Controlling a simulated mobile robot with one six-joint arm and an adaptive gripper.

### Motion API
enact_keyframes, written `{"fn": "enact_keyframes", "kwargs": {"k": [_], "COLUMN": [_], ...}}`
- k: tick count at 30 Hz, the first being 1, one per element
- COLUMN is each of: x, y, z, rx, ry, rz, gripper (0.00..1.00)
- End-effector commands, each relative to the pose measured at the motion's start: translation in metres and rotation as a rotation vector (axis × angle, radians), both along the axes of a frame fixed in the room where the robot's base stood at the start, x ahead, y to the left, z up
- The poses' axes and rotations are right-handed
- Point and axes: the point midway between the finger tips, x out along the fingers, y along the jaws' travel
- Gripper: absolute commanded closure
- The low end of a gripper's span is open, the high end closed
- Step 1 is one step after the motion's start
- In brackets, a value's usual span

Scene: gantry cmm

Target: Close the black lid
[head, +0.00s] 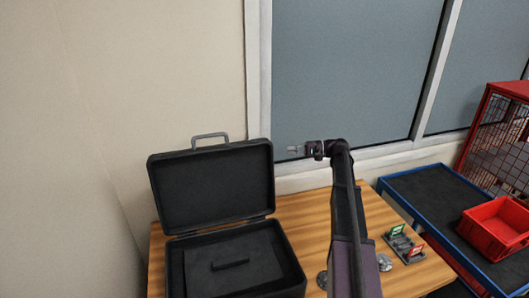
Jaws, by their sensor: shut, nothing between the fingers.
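The black lid (211,189) stands open and nearly upright at the back of a black case (289,270) on the wooden table. A grey handle (210,137) sticks up from the lid's top edge. My gripper (293,149) is shut and empty. In the picture it is to the right of the lid's upper right corner, in front of the window, and apart from the lid. How far it is from the lid in depth I cannot tell.
The case holds a dark insert with a raised grip (230,264). A small grey holder with green and red pieces (404,245) and grey round parts lie on the table (300,212) to the right. A blue-edged cart (427,190) carries a red bin (495,228). A wall is left.

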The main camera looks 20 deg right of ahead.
Motion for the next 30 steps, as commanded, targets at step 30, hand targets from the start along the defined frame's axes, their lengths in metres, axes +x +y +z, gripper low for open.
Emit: {"fn": "enact_keyframes", "kwargs": {"k": [30], "x": [0.015], "y": [0.044], "z": [-0.003], "rx": [0.002], "ry": [0.0], "rz": [0.005], "gripper": [1.0]}}
